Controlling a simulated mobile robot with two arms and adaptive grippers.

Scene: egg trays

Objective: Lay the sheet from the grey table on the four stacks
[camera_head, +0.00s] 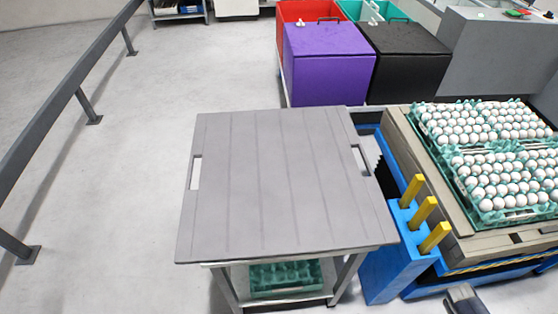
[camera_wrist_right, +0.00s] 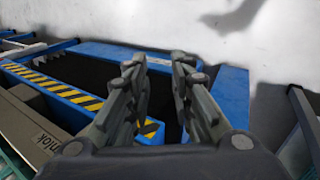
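The grey sheet (camera_head: 280,190), with a hand slot near its left edge and another near its right, lies flat on the grey table (camera_head: 345,280). It covers the table top. The stacks of green trays with white eggs (camera_head: 490,172) stand close together at the right on a beige layer; the right picture edge cuts them off. A part of my right gripper (camera_head: 465,298) shows at the bottom edge, right of the table and in front of the stacks' base. In the right wrist view its two fingers (camera_wrist_right: 158,68) are apart with nothing between them. My left gripper is not in view.
A blue holder (camera_head: 390,262) with yellow posts stands between table and stacks. A blue frame with striped edges (camera_wrist_right: 65,92) is below my right gripper. Purple (camera_head: 328,60) and black (camera_head: 405,65) boxes stand behind. A rail (camera_head: 65,95) runs at the left; floor between is free.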

